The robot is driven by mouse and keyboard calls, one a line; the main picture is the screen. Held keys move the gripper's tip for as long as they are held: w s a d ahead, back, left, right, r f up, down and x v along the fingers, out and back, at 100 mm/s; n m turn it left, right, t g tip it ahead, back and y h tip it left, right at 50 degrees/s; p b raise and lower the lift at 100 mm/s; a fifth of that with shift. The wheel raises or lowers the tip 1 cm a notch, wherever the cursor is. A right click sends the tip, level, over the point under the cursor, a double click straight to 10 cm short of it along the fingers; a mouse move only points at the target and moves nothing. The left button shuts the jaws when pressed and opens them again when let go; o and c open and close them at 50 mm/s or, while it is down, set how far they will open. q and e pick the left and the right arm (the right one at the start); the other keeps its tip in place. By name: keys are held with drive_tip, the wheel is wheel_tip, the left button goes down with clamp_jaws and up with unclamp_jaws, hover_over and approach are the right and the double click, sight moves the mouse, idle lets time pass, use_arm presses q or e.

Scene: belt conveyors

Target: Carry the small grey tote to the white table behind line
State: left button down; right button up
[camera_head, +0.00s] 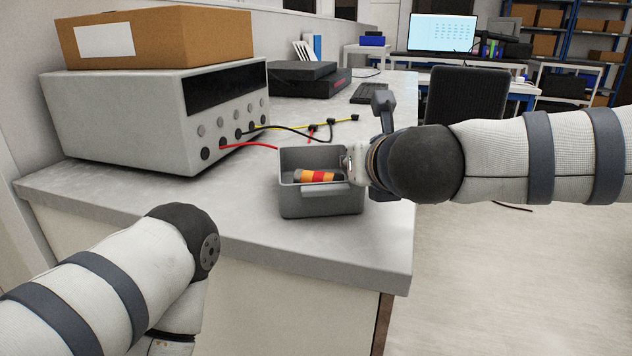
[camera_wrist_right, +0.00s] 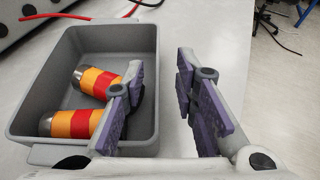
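The small grey tote (camera_head: 320,200) sits upright on the pale worktop near its front right corner. My right gripper (camera_wrist_right: 160,85) is open at the tote's right wall, one finger over the inside and the other outside; I cannot tell whether either touches the wall. In the head view the right gripper is mostly hidden behind its wrist. My left arm is at lower left, and its gripper is out of view.
A grey instrument (camera_head: 160,115) with red, yellow and black leads stands on the worktop (camera_head: 240,220), left of the tote. A cardboard box (camera_head: 160,38) is on top of it. A black chair (camera_head: 468,95) and a desk with a monitor (camera_head: 442,33) are behind. Open floor lies right.

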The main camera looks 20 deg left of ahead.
drive_tip(key=x, duration=0.3)
drive_tip(key=shift+w+a+f, duration=0.15)
drive_tip(key=shift+a+f, duration=0.05)
drive_tip(key=shift+f, duration=0.05)
use_arm(q)
drive_tip(key=shift+s+f, duration=0.25)
use_arm(e)
drive_tip(key=shift+r, duration=0.15)
drive_tip(key=shift+c, duration=0.3)
clamp_jaws()
